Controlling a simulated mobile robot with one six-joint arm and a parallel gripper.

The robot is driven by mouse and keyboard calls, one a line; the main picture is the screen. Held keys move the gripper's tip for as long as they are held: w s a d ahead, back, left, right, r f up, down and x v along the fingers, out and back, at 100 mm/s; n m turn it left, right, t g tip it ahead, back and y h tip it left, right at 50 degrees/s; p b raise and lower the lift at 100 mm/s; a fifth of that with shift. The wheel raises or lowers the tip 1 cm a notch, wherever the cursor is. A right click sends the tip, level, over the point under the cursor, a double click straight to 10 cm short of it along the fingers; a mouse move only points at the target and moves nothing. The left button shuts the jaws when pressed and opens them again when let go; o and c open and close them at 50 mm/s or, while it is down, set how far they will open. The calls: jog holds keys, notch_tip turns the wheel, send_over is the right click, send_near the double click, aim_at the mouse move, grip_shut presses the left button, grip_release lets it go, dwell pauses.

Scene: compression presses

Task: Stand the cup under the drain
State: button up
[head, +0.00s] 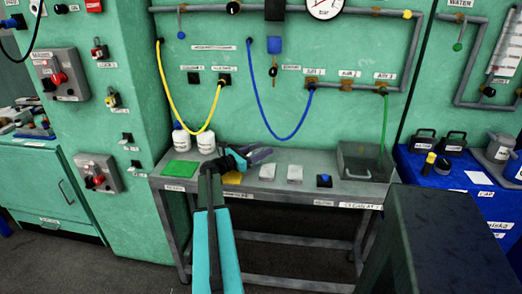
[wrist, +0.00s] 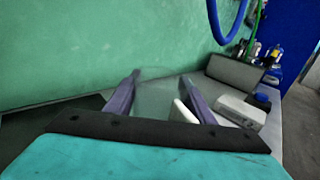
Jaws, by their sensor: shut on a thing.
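My gripper (head: 262,152) is above the grey bench, close to the green wall. In the wrist view, its purple fingers (wrist: 160,78) are shut on a clear, see-through cup (wrist: 155,102), which looks upright between them. The cup is hard to make out in the head view. A blue bowl (head: 274,45) with a small brass fitting (head: 274,70) below it hangs on the wall pipe, above and a little right of my gripper. This fitting may be the drain; its label is too small to read.

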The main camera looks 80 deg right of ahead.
jog(key=shift+f, duration=0.1)
jog(key=o, duration=1)
jog(key=b+v, duration=0.1)
jog(key=v, duration=1.1)
